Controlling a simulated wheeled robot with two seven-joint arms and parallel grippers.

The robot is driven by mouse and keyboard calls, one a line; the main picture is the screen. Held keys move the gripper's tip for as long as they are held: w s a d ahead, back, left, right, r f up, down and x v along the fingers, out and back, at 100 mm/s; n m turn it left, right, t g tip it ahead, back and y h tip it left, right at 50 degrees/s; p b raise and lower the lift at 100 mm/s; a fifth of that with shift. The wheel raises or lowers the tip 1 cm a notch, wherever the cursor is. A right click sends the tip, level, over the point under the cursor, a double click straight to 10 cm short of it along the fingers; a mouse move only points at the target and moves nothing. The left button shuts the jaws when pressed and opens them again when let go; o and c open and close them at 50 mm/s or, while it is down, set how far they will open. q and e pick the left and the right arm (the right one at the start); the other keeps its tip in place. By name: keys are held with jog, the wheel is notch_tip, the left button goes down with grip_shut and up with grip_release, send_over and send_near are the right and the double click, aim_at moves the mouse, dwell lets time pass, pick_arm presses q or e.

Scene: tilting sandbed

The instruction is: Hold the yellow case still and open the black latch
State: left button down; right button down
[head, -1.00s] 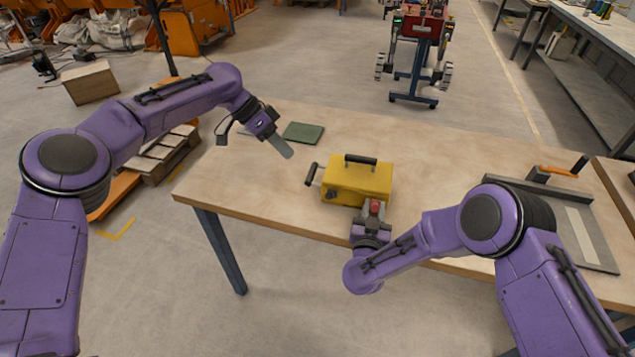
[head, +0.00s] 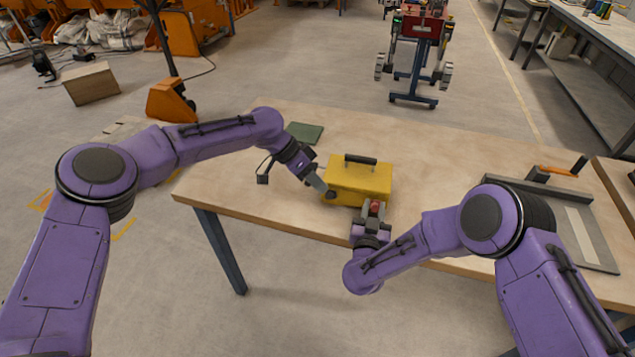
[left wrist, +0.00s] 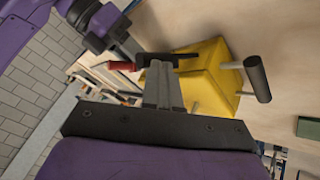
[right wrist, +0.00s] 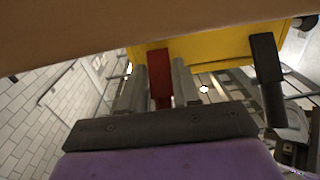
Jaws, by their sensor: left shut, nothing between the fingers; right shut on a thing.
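The yellow case (head: 358,181) stands on the table with a black handle on top. My right gripper (head: 372,208) is shut on a red grip (right wrist: 158,75) at the front of the case. My left gripper (head: 327,190) is shut and empty, its tips at the case's left front edge. In the left wrist view a black bar, which looks like the black latch (left wrist: 186,56), lies right by those tips; I cannot tell whether they touch. A black bar on grey posts (left wrist: 257,78) stands off the case.
The wooden table (head: 250,190) has free room left of and behind the case. A flat green pad (head: 304,132) lies at the back left. A grey tray (head: 590,240) with an orange-handled tool (head: 559,171) lies at the right.

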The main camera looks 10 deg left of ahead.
pick_arm(q)
jog(key=shift+s+d+f, duration=0.25)
jog(key=shift+s+f, duration=0.3)
jog(key=shift+s, duration=0.3)
pick_arm(e)
jog(key=shift+a, duration=0.1)
